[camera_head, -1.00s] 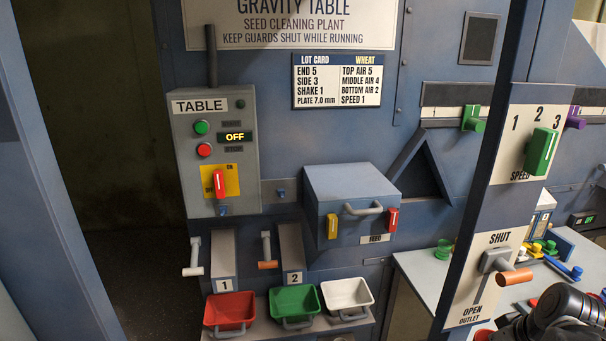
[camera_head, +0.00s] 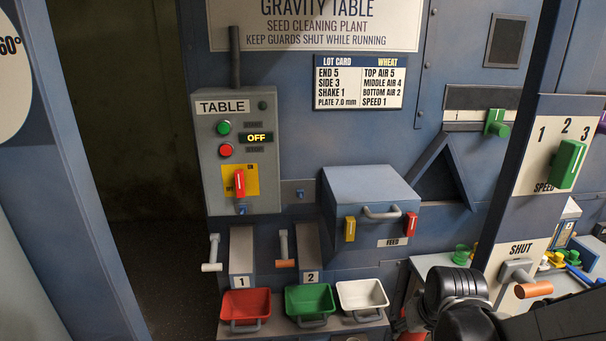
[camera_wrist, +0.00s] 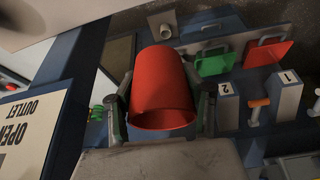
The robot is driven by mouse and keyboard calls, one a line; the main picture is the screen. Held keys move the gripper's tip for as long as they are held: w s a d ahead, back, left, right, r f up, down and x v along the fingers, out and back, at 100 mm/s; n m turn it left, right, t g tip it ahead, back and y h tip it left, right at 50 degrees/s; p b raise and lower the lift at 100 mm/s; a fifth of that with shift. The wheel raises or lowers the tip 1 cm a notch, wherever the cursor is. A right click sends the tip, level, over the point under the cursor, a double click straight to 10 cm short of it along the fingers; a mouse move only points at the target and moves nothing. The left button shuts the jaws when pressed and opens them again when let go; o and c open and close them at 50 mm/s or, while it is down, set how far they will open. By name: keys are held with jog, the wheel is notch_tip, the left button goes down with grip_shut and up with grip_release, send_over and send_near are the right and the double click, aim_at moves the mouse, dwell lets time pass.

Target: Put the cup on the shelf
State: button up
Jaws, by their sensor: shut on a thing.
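A red cup (camera_wrist: 160,85) is held between the two fingers of my gripper (camera_wrist: 163,105) in the wrist view. The fingers press on either side of it, and its wide rim faces the camera. In the head view my arm enters at the lower right; the gripper is mostly hidden behind it, and only a bit of red shows at the bottom edge. The ledge (camera_head: 372,325) under the bins is the only shelf-like surface I can make out; which shelf the task names is unclear.
A red bin (camera_head: 246,308), a green bin (camera_head: 310,302) and a white bin (camera_head: 362,297) stand on the ledge. The feed box (camera_head: 368,195) juts out above. A post with the outlet lever (camera_head: 520,275) stands at right, before a cluttered bench.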

jog(key=w+a+f+b, duration=0.2)
jog(key=w+f, duration=0.1)
jog(key=w, duration=0.5)
jog(key=w+a+f+b, duration=0.1)
jog(key=w+a+f, duration=0.2)
jog(key=w, duration=0.4)
jog(key=s+f, duration=0.5)
jog(key=f, duration=0.1)
jog(key=shift+d, duration=0.3)
